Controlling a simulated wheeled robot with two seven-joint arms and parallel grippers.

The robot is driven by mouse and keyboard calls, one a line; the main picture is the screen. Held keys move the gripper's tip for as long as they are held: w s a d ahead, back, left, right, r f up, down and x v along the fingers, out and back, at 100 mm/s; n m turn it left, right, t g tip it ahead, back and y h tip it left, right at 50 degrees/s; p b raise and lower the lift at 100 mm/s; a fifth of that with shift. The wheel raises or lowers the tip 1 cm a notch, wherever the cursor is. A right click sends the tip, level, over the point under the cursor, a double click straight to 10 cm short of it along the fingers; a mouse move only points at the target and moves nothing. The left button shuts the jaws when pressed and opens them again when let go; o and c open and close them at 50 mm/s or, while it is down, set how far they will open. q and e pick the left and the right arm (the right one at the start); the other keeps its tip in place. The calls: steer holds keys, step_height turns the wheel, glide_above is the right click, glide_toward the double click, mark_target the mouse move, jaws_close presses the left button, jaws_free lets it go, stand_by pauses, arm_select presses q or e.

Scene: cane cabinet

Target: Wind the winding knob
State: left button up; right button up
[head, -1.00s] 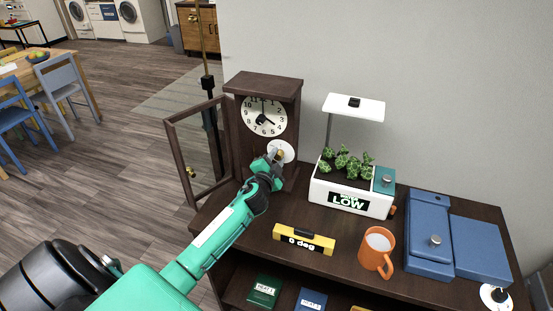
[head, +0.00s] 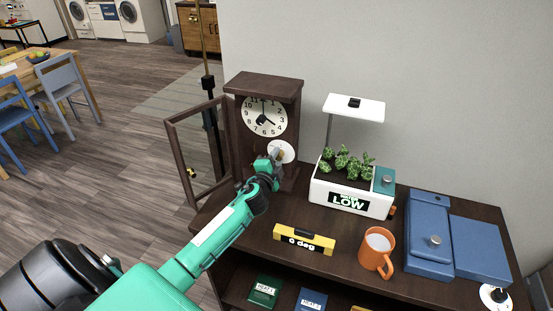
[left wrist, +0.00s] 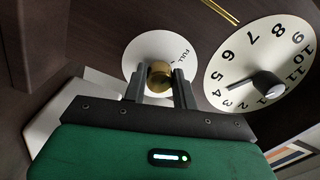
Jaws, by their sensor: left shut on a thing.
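The dark wooden clock (head: 262,92) stands at the back left of the cabinet top with its glazed door (head: 186,150) open to the left. Its white face (head: 250,117) with black numerals is above a smaller white disc (head: 289,150). In the left wrist view the brass winding knob (left wrist: 160,75) sits at the middle of that disc (left wrist: 135,57), which bears the word FULL. My left gripper (left wrist: 160,82) is shut on the knob, one finger on each side. In the head view my left gripper (head: 275,160) hides most of the knob. My right gripper is not in view.
A white planter (head: 348,195) marked LOW stands right of the clock. A yellow level (head: 304,241) reading 0 deg, an orange mug (head: 374,254) and blue boxes (head: 430,235) share the cabinet top (head: 340,222). Wall (head: 430,80) rises behind.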

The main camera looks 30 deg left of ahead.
arm_select(q)
steer(key=o, duration=1)
steer(key=shift+b+v, duration=1.25)
steer(key=shift+v, duration=5.7)
steer(key=shift+f, duration=0.1)
